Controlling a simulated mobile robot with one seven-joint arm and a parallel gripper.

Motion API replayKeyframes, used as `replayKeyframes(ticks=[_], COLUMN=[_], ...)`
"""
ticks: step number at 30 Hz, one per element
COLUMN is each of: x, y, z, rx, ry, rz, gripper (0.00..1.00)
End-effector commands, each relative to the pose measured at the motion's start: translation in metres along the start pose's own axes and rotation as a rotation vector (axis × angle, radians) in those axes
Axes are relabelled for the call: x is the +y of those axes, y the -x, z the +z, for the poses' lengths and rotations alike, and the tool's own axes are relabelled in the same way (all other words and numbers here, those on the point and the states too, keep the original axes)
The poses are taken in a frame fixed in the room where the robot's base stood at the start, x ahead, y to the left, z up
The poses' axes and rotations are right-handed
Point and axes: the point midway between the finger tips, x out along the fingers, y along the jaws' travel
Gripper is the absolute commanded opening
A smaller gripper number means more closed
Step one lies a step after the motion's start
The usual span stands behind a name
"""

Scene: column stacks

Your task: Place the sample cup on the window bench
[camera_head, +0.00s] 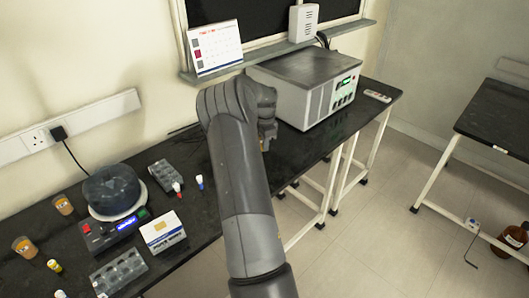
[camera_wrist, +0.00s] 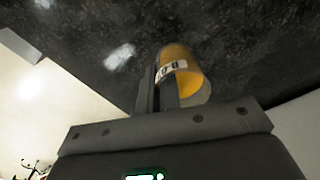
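My gripper (camera_head: 266,134) is beyond my forearm, near the front edge of the long black bench (camera_head: 200,215), left of the grey instrument. In the wrist view my gripper (camera_wrist: 170,92) is shut on an orange sample cup (camera_wrist: 184,62) with a pale label. Whether the cup touches the bench is unclear. Two similar orange cups, one (camera_head: 63,205) and another (camera_head: 24,247), stand at the bench's left. Which bench is the window bench is not marked.
A grey instrument (camera_head: 309,85) and a remote (camera_head: 377,96) occupy the bench's far end. A centrifuge (camera_head: 112,191), tube racks, a white box (camera_head: 163,231) and small vials crowd its left. Another black table (camera_head: 500,118) stands right across open floor; its visible top is mostly bare.

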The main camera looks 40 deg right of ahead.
Motion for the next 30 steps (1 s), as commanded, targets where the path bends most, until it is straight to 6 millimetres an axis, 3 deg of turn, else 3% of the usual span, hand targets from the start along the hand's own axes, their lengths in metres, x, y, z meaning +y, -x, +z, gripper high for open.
replayKeyframes(ticks=[11, 22, 24, 30], x=[-0.001, -0.001, -0.001, -0.001], y=[-0.04, -0.044, -0.044, -0.044], z=[0.001, 0.001, 0.001, 0.001], rx=[0.0, 0.0, 0.001, 0.0], ry=[-0.002, -0.001, -0.001, -0.001], rz=[0.001, 0.0, -0.001, 0.0], gripper=[0.0, 0.0, 0.1, 0.26])
